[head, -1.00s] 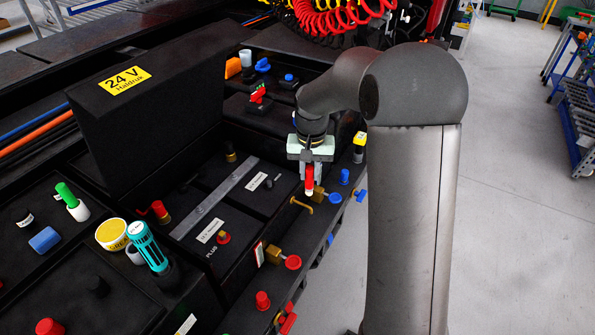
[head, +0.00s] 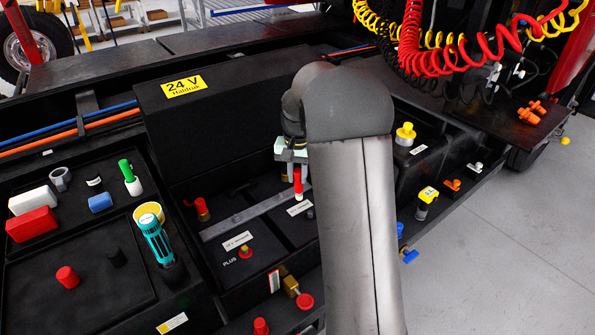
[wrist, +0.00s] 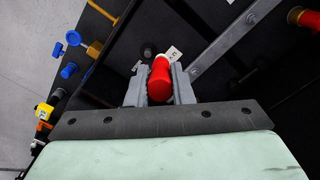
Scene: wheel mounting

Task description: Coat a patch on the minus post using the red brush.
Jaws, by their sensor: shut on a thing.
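My gripper (head: 292,165) is shut on the red brush (head: 298,183), which points down over the battery box. The brush has a red handle and a pale lower end. In the wrist view my gripper (wrist: 159,88) has its two grey fingers on either side of the red brush (wrist: 159,78). A small dark post (head: 310,213), apparently the minus post, stands just below and right of the brush beside a white label. It seems to show in the wrist view (wrist: 148,50) beyond the brush. Whether the brush touches it, or any coating is on it, I cannot tell.
The red-topped plus post (head: 245,250) stands to the left. The tall black 24 V box (head: 215,115) stands behind. A yellow tub (head: 149,209) and a teal-handled tool (head: 157,240) are at left.

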